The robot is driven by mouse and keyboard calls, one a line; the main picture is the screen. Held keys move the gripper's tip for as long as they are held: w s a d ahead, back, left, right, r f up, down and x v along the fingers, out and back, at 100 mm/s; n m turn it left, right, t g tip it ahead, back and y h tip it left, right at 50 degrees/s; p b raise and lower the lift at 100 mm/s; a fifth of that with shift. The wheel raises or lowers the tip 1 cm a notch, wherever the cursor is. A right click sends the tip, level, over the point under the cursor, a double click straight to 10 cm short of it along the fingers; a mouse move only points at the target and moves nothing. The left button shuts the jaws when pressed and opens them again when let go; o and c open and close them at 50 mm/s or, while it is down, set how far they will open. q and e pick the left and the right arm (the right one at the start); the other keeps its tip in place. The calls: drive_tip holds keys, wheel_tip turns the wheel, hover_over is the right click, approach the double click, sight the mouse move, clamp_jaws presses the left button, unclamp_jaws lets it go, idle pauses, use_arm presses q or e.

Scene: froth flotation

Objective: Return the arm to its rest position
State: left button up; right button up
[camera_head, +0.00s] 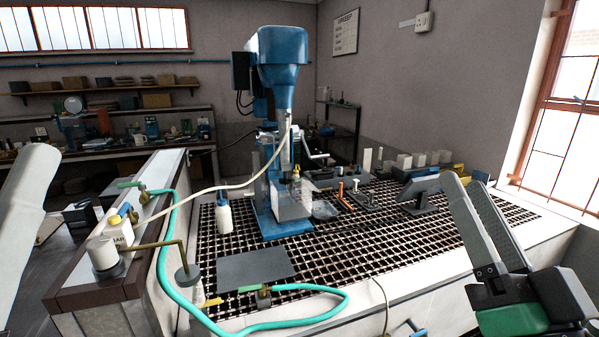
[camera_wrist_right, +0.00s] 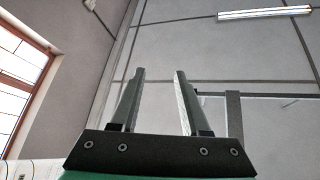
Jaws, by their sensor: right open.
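My right gripper (camera_head: 462,178) is at the right side of the head view, raised over the right end of the bench with its fingers pointing up. In the right wrist view the same gripper (camera_wrist_right: 159,74) has its two fingers apart, with nothing between them. A pale link of my left arm shows at the left edge of the head view; the left gripper is out of the picture.
A blue flotation machine (camera_head: 284,75) stands on the black grating (camera_head: 400,245). A white bottle (camera_head: 223,215), a grey plate (camera_head: 254,268), a green hose (camera_head: 163,250) and a tilted screen (camera_head: 420,187) are around it. A window (camera_head: 562,110) is at the right.

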drive_tip(key=s+r+n+t, duration=0.3)
drive_tip(key=s+r, duration=0.3)
drive_tip(key=s, duration=0.4)
wheel_tip(320, 180, up, 38)
drive_tip(key=n+y+p, duration=0.1)
drive_tip(key=n+p, duration=0.1)
drive_tip(key=p, duration=3.6)
drive_tip(key=shift+s, duration=0.15)
